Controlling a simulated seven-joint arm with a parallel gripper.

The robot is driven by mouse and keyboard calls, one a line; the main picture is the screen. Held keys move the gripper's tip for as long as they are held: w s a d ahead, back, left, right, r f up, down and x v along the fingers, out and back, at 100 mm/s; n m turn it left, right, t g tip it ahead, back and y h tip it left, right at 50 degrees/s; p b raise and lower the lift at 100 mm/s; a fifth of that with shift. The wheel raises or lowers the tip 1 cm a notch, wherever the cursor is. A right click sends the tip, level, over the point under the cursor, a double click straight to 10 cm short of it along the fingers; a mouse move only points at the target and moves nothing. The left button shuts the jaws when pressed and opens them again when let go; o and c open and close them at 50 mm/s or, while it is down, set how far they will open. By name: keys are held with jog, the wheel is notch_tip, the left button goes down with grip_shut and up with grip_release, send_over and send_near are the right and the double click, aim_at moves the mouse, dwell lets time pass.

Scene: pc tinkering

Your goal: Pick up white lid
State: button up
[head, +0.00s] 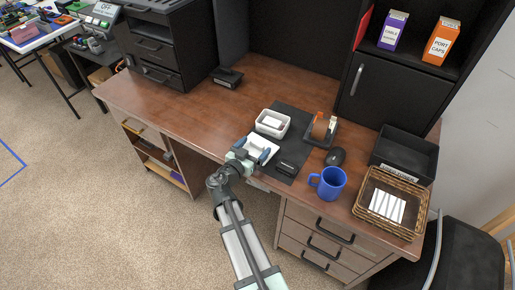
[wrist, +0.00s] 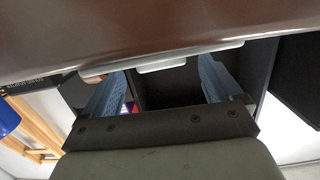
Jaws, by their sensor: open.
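In the wrist view the lid (wrist: 162,65) shows as a pale, thin edge along the desk surface, between and beyond the fingertips. My gripper (head: 253,149) reaches in low over the desk's front edge, its blue fingers spread at either side of the lid's near part. In the wrist view my gripper (wrist: 161,70) is open with nothing held. Whether the fingers touch the lid cannot be told.
A white open box (head: 272,124) stands just behind the lid. A black object (head: 287,168) lies right of it on the mat (head: 291,117). The desk's left is mostly clear.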

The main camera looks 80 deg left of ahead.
aim_at(256, 144)
jog(key=shift+x, duration=1.55)
jog(key=shift+s, duration=0.1)
jog(key=shift+c, duration=0.2)
jog(key=c, duration=1.2)
jog(key=shift+c, duration=0.2)
